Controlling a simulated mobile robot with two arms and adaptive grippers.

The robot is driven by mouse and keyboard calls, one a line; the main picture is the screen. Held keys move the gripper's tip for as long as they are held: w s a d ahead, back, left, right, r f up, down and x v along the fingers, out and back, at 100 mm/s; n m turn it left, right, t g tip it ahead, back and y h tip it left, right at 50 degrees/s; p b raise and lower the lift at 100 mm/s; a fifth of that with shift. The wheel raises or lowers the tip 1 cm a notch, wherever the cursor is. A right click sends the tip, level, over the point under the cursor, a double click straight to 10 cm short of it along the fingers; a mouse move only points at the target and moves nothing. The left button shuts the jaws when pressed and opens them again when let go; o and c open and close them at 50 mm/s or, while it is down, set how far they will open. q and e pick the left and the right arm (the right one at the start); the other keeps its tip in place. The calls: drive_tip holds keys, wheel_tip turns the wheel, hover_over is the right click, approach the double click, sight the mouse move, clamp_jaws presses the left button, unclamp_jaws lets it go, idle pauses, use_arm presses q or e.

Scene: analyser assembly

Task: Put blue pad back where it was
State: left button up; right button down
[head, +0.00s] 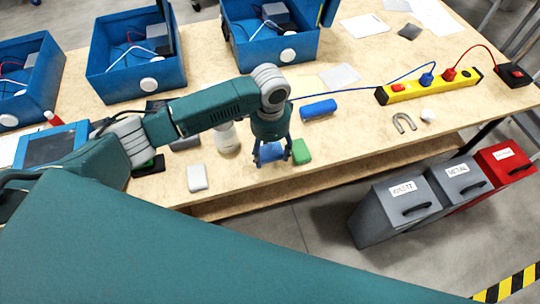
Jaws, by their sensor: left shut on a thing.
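My left gripper (271,157) points down over the front part of the table and is shut on the blue pad (271,151). The fingers hide part of the pad, and I cannot tell whether it touches the table top. A green pad (301,151) lies just right of the gripper, close to the right finger. My right gripper is not in the head view.
A white block (197,177) and a white bottle (227,138) stand left of the gripper. A blue cylinder (319,109) lies behind it. Right are a horseshoe magnet (404,123) and a yellow power strip (430,87). Blue open boxes (135,84) line the back. Bins (397,208) stand below the front edge.

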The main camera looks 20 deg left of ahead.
sight(270, 154)
use_arm(q)
wheel_tip(270, 154, down, 3)
drive_tip(key=shift+f, duration=0.15)
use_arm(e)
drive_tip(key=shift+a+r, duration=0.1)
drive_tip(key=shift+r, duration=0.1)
use_arm(q)
drive_tip(key=shift+f, duration=0.1)
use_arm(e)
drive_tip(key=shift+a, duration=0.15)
use_arm(q)
drive_tip(key=o, duration=1)
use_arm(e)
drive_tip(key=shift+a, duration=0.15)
use_arm(q)
wheel_tip(270, 154, up, 12)
drive_tip(key=shift+r+b, duration=0.15)
drive_tip(key=shift+b, duration=0.4)
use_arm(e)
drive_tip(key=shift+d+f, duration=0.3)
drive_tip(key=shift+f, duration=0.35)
use_arm(q)
drive_tip(key=shift+s+d, duration=0.1)
